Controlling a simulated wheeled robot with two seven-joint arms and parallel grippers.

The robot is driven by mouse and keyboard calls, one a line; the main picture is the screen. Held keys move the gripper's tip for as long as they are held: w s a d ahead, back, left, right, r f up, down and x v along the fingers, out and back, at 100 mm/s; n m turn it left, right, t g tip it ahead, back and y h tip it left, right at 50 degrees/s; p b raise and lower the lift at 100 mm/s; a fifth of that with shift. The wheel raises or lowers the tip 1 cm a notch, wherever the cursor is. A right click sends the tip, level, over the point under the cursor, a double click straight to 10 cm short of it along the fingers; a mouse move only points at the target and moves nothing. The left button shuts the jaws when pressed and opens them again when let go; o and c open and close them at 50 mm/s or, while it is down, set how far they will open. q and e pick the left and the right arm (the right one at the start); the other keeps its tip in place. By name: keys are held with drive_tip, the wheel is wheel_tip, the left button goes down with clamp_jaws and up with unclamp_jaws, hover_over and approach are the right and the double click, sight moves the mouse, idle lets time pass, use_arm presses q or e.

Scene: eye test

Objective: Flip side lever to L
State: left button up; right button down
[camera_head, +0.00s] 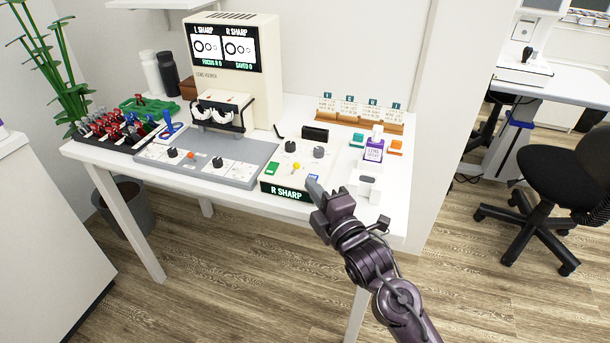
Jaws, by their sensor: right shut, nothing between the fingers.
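A green button (272,168) and dark knobs (318,152) are also on the box. My right gripper (313,186) is shut and empty. Its fingertips are at the box's front right corner in the picture, right of and below the yellow tip; I cannot tell if they touch. My left gripper is out of view.
A lens viewer (243,85) with a screen stands behind a grey panel (228,150) with knobs. A rack of red-handled tools (110,125) stands far left.

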sight(298, 167)
drive_tip(key=x, duration=0.4)
drive_tip(key=shift+w, duration=0.1)
idle(0.3)
